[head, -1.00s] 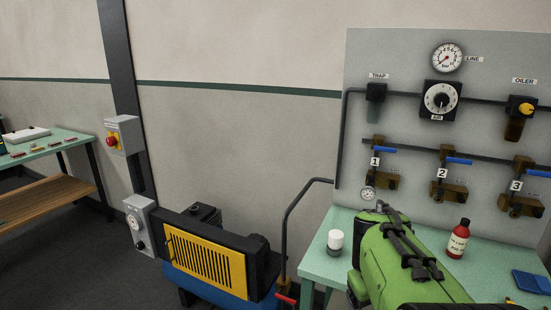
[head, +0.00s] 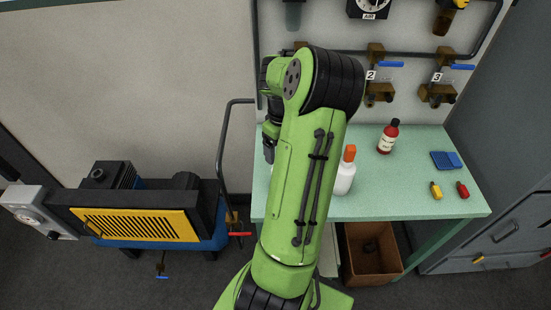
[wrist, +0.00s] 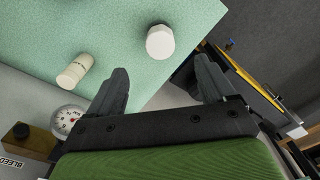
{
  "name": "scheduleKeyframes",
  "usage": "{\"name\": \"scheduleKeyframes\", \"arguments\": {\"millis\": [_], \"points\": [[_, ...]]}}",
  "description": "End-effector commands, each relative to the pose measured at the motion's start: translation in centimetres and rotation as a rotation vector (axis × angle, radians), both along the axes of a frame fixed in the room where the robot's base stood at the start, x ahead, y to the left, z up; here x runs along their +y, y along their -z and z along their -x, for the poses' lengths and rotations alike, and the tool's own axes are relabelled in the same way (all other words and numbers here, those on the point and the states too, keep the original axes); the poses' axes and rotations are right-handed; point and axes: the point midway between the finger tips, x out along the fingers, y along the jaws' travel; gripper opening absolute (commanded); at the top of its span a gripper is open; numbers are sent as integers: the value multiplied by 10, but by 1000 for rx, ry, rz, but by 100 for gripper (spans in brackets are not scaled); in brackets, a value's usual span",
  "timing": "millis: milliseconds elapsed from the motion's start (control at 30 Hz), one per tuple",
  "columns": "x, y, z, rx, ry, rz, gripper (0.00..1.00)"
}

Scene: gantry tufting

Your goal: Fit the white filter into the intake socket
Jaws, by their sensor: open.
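A white faceted piece (wrist: 160,41), which looks like the filter, stands on the green table near its edge in the wrist view. It is apart from my gripper (wrist: 163,78), whose two black fingers are spread with nothing between them. The piece lies just beyond the gap between the fingertips. In the head view my gripper (head: 268,150) is partly hidden at the left of my green arm, over the table's left end, and the white piece is hidden there. I cannot make out the intake socket for sure; the compressor (head: 135,224) with a yellow grille stands left of the table.
A cream labelled cylinder (wrist: 73,72) and a gauge (wrist: 68,120) are near the left finger. On the table (head: 400,205) are an orange-capped bottle (head: 345,178), a red bottle (head: 388,137) and a blue tray (head: 446,160). A bent pipe (head: 222,150) rises between compressor and table.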

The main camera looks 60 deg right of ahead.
Motion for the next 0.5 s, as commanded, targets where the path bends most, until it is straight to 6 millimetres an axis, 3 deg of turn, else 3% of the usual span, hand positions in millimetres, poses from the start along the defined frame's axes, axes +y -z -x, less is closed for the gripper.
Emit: {"name": "scheduleKeyframes", "arguments": {"millis": [33,300,500], "points": [[1,15,0,0,-1,-6,83],[1,76,-1,-1,-2,-6,83],[0,106,-2,-2,-1,-2,83]]}}
